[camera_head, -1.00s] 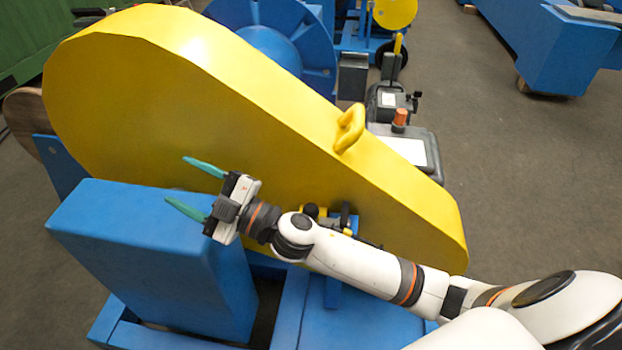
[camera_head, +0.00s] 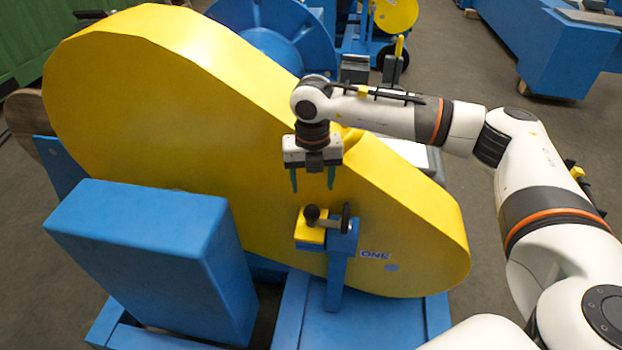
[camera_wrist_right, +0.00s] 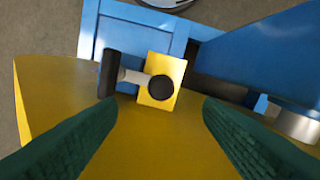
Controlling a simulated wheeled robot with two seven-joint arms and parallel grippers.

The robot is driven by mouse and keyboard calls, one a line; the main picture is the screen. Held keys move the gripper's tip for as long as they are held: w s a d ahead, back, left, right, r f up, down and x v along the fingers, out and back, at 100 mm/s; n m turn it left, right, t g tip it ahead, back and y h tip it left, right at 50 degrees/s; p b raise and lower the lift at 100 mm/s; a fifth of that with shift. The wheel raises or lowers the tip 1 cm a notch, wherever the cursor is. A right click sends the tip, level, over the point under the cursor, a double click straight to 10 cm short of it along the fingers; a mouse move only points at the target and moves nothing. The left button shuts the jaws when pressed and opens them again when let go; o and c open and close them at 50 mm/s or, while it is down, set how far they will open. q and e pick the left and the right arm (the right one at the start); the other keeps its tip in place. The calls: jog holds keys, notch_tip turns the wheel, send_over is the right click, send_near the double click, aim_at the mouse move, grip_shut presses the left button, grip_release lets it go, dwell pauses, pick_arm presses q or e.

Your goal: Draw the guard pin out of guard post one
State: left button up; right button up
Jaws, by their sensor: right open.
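The guard pin (camera_head: 326,222) lies across the top of guard post one (camera_head: 338,270), a blue post labelled ONE in the head view. It has a dark round knob at one end and a black disc-like end at the other. It also shows in the right wrist view (camera_wrist_right: 131,76), with a yellow block (camera_wrist_right: 168,72) beneath the knob. My right gripper (camera_head: 313,187) is open and empty, pointing down a little above the pin. Its green fingers stand apart on either side in the wrist view, not touching the pin. My left gripper is not in view.
The large yellow chain guard (camera_head: 170,110) stands right behind the post. A blue box-shaped housing (camera_head: 140,250) is to the left. The blue base frame (camera_head: 385,318) lies below. Open floor (camera_head: 450,75) shows at the upper right.

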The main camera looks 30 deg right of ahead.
aim_at(312, 209)
notch_tip(312, 209, down, 10)
jog(key=shift+b, duration=0.5)
jog(key=shift+f, duration=0.85)
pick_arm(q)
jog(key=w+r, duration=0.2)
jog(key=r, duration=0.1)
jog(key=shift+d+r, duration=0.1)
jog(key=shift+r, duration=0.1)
pick_arm(e)
jog(key=shift+r, duration=0.1)
jog(key=c, duration=1.1)
